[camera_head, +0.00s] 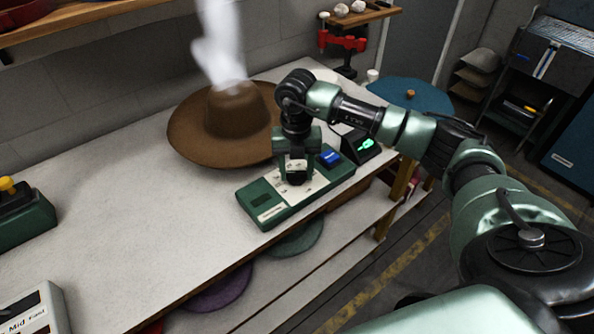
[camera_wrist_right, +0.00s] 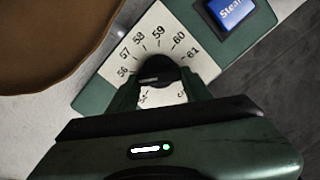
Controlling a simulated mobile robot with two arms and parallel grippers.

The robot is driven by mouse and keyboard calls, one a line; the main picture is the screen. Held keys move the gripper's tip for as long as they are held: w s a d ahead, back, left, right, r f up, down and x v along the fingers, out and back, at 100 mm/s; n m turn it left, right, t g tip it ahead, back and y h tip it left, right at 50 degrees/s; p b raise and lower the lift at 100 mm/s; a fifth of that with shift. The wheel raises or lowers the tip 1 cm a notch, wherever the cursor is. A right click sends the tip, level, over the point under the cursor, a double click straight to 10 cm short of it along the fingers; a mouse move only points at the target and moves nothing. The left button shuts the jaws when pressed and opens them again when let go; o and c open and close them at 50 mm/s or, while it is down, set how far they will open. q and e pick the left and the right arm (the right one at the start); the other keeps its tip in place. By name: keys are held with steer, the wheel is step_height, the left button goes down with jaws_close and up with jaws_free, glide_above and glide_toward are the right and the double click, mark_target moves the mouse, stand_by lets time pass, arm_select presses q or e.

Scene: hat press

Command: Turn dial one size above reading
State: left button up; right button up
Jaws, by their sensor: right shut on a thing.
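The black dial (camera_wrist_right: 157,70) sits on the pale scale plate of the green control box (camera_head: 267,210). The scale in the right wrist view shows 56 to 61 in an arc from left to right; lower numbers are partly hidden by my gripper. A light mark on the dial lies toward its left side, but its exact reading is unclear. My right gripper (camera_head: 296,178) points down over the box, its fingers shut on the dial. A small black display (camera_head: 364,145) with green digits stands behind the box; its digits are too small to read. My left gripper is not in view.
A blue Steam button (camera_head: 331,157) is on the box beside the scale. A brown hat (camera_head: 215,130) with steam above it stands close behind, left of my gripper.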

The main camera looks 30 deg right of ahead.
mark_target(296, 174)
steer(key=shift+w+m, duration=0.1)
steer(key=shift+m, duration=0.8)
steer(key=shift+r, duration=0.1)
steer(key=o, duration=1.4)
steer(key=shift+c, duration=0.2)
step_height(296, 174, up, 8)
steer(key=shift+f+b, duration=0.15)
steer(key=shift+b, duration=0.7)
